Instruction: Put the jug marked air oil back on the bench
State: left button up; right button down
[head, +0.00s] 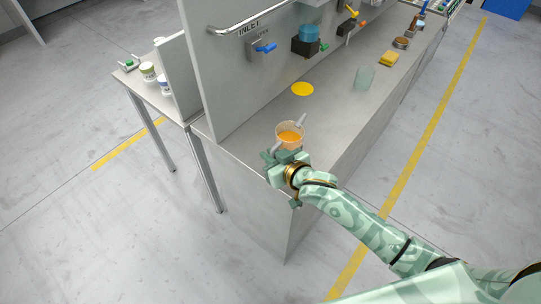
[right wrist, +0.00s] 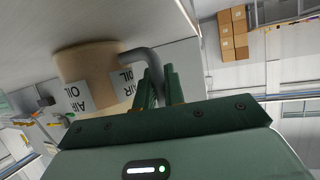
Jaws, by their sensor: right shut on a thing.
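The jug marked air oil (head: 289,141) is pale, holds orange liquid and shows over the near end of the grey bench (head: 340,108). Its AIR OIL labels and tan side show in the right wrist view (right wrist: 84,66). My right gripper (head: 283,157) is at the jug's near side; in the right wrist view its green fingers (right wrist: 158,88) are shut on the jug's grey handle (right wrist: 145,56). I cannot tell whether the jug's base touches the bench. My left gripper is not in view.
A yellow disc (head: 302,88) lies on the bench beyond the jug. A greenish clear cup (head: 363,79) and a yellow sponge (head: 389,59) are further back. An upright grey panel (head: 240,80) with a blue inlet valve (head: 265,48) borders the bench's left side.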

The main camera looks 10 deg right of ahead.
jog(key=shift+f, duration=0.1)
jog(key=c, duration=1.5)
grip_release()
jog(key=shift+r, duration=0.2)
jog(key=p+v, duration=0.3)
jog(key=v, duration=0.9)
